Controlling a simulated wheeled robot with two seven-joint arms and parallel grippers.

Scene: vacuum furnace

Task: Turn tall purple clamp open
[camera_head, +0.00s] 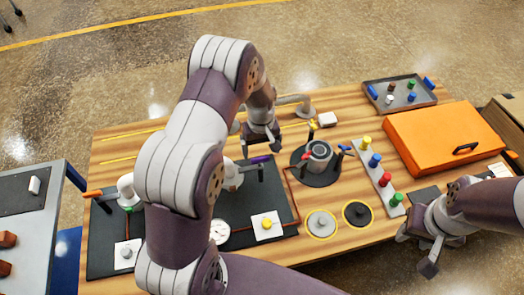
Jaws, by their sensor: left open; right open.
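A small purple handle (260,160) shows beside the white pipe fitting (232,176), on the dark panel's upper right. My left gripper (262,146) is open just above and behind this handle in the picture, pointing down. I cannot tell whether it touches the handle. My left arm hides much of the panel and part of the pipe fitting. My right gripper (418,250) is open and empty at the table's lower right, away from the handle.
A round metal vessel (318,152) with red, blue and yellow handles stands right of my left gripper. A white strip (378,178) holds several coloured knobs. An orange case (440,135) and a grey tray (400,92) lie at the right.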

